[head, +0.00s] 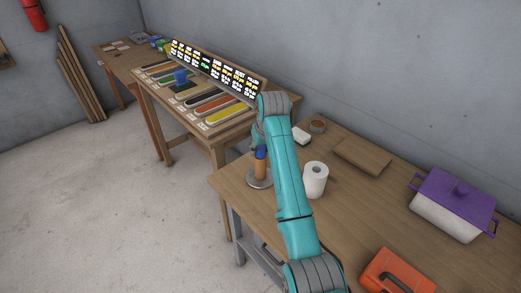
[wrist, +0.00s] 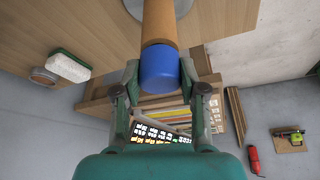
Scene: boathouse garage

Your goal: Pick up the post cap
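The post cap (head: 261,153) is blue and sits on top of a wooden post (head: 260,170) with a round metal base (head: 259,183), at the near table's left end. In the wrist view the blue cap (wrist: 160,69) is at the upper middle, on the end of the tan post (wrist: 159,22). My gripper (wrist: 160,75) is open, with one finger on each side of the cap and a narrow gap visible beside it. In the head view my gripper is mostly hidden by my teal arm, just above the cap.
A paper roll (head: 315,180), a white block (head: 301,136), a tape roll (head: 318,126), a purple-lidded pot (head: 452,203) and an orange toolbox (head: 396,276) are on the table. A second table with coloured trays (head: 228,115) and a lit display (head: 213,68) stands beyond.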

